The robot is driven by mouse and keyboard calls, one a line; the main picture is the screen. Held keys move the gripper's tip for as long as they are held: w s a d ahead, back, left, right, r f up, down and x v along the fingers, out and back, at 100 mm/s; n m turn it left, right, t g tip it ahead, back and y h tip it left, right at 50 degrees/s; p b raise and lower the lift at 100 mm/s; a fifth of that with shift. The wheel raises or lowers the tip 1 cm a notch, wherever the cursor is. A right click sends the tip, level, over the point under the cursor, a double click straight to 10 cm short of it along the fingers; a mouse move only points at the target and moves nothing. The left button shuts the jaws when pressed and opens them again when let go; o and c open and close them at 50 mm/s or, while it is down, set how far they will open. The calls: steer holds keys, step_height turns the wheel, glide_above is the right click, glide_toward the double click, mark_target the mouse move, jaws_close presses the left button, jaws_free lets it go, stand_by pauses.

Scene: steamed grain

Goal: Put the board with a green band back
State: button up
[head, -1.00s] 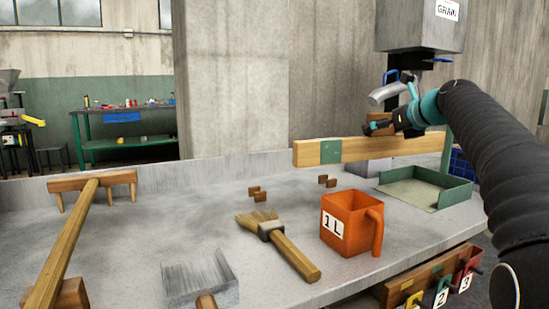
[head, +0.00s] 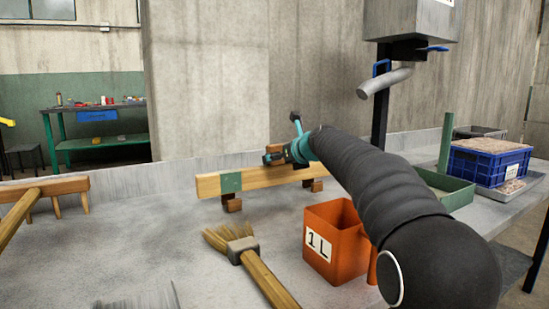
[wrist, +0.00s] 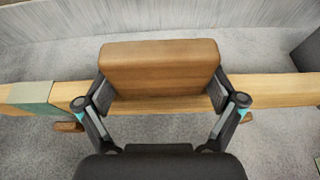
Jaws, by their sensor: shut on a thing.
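The board with a green band (head: 211,186) is a long pale wooden plank standing on edge, with its green band (head: 231,183) near the left end. Two pairs of small brown wooden supports show under it, the left pair (head: 232,204) and the right pair (head: 313,186). The board is at or just above them; I cannot tell whether it touches. My gripper (head: 276,157) is shut on the board's brown handle block, which shows between the fingers in the wrist view (wrist: 160,65). My arm hides the board's right end in the head view.
An orange 1 L jug (head: 335,240) stands in front of the board, beside my arm. A brush (head: 240,247) lies left of the jug. A wooden rake (head: 45,189) is at far left. A green tray (head: 445,190) and a blue crate (head: 488,165) are at right.

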mark_target(278, 171)
steer(key=shift+s+a+f+b, duration=0.15)
steer(key=shift+a+b, duration=0.05)
steer(key=shift+a, duration=0.15)
steer(key=shift+s+a+f+b, duration=0.1)
steer(key=shift+a+f+b, duration=0.1)
steer(key=shift+a, duration=0.15)
steer(key=shift+a+f+b, duration=0.25)
steer(key=shift+f+b, duration=0.2)
steer(key=shift+b, duration=0.2)
steer(key=shift+o, duration=0.2)
steer(key=shift+s+f+b, duration=0.1)
steer(key=shift+f+b, duration=0.55)
steer(key=shift+f, duration=0.8)
steer(key=shift+d, duration=0.15)
steer(key=shift+d+f, duration=0.1)
steer(key=shift+d, duration=0.2)
steer(key=shift+s+a+r, duration=0.1)
steer(key=shift+a+r, duration=0.2)
steer(key=shift+r, duration=0.05)
